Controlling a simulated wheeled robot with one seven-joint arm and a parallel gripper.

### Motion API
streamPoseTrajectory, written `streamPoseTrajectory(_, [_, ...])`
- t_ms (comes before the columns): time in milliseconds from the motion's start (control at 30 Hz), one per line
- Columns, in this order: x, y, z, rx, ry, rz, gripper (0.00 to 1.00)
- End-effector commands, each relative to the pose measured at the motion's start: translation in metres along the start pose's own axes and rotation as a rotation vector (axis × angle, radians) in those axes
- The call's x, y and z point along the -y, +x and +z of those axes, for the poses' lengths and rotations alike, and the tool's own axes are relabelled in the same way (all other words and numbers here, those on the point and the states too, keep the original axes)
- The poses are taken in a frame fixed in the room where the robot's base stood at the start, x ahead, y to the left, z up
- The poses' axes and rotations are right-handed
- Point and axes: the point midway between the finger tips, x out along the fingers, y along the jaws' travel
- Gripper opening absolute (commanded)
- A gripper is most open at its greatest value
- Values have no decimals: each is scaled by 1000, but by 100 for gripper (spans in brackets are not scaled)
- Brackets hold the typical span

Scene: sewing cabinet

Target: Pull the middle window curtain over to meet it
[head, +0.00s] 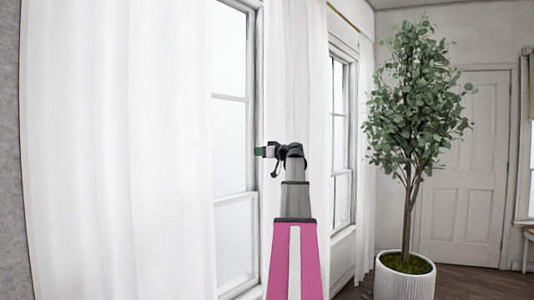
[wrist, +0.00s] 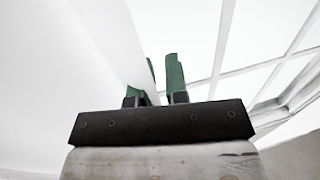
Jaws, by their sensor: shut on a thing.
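The middle curtain (head: 296,70) is a white hanging panel between the two windows in the head view. My gripper (head: 260,151) reaches to its left edge, in front of the left window's frame. In the wrist view the green fingers of my gripper (wrist: 160,80) are shut on the edge of white cloth (wrist: 75,70). The wide left curtain (head: 115,140) hangs at the left, and bare window glass (head: 231,140) shows between it and the middle curtain. My arm hides the lower part of the middle curtain.
A second window (head: 341,140) and a narrow white curtain (head: 366,150) stand further right. A leafy tree (head: 412,110) in a white ribbed pot (head: 405,280) stands on the wood floor right of my arm. A closed white door (head: 465,165) is behind it.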

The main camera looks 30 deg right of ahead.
Motion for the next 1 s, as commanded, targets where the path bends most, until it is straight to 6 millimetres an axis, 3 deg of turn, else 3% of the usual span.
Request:
streamPoseTrajectory(33, [22, 1, 2, -1, -2, -3, 0])
streamPoseTrajectory(200, [77, 12, 3, -1, -2, -4, 0])
streamPoseTrajectory(500, [158, 29, 3, -1, -2, -3, 0])
streamPoseTrajectory(733, [193, 38, 3, 0, -1, -2, 0])
streamPoseTrajectory(1000, [204, 41, 2, 0, 0, -1, 0])
